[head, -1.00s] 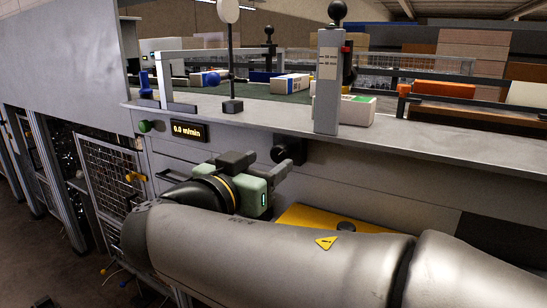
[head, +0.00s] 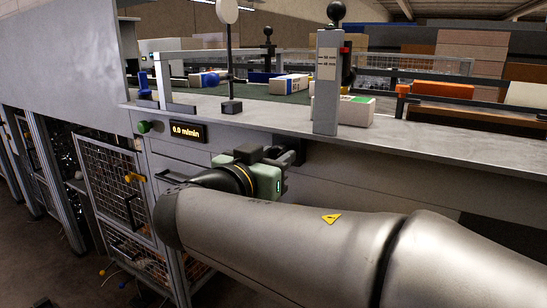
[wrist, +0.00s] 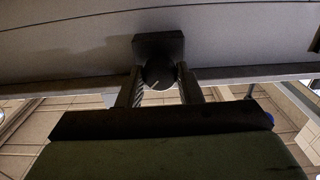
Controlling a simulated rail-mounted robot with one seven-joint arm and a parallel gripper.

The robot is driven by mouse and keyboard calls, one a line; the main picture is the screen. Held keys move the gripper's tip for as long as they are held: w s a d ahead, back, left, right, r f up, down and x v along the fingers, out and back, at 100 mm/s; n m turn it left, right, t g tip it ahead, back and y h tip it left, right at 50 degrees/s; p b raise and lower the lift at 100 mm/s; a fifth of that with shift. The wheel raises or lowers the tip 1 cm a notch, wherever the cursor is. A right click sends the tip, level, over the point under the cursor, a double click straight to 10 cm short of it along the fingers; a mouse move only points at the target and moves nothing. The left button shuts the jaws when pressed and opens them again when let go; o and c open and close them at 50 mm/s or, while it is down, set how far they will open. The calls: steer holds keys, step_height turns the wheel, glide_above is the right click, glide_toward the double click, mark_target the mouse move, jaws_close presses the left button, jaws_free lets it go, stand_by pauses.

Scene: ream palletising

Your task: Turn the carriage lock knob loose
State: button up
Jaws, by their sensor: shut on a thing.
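The carriage lock knob (wrist: 158,76) is a round black knob with a pale mark on its face, in front of a square black block (wrist: 158,43) on the grey machine front. In the wrist view, my gripper (wrist: 157,70) has one finger on each side of the knob and is shut on it. In the head view, my gripper (head: 286,156) reaches the panel below the grey ledge, and its fingers mostly hide the knob. Whether the knob has turned cannot be told.
The ledge (head: 230,115) overhangs just above my gripper. A grey post (head: 327,90) with a scale stands on it, next to a white ream (head: 356,112). A speed display (head: 188,132) reads 0.0 m/min, beside a green button (head: 144,127). A mesh guard door (head: 115,190) is at left.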

steer(key=n+b, duration=0.2)
steer(key=shift+f+n, duration=0.15)
steer(key=shift+n, duration=0.25)
steer(key=n+b, duration=0.2)
steer(key=n, duration=0.8)
steer(key=shift+r, duration=0.2)
steer(key=shift+n+p, duration=1)
steer(key=shift+n, duration=1.5)
steer(key=shift+f, duration=0.1)
steer(key=o, duration=1)
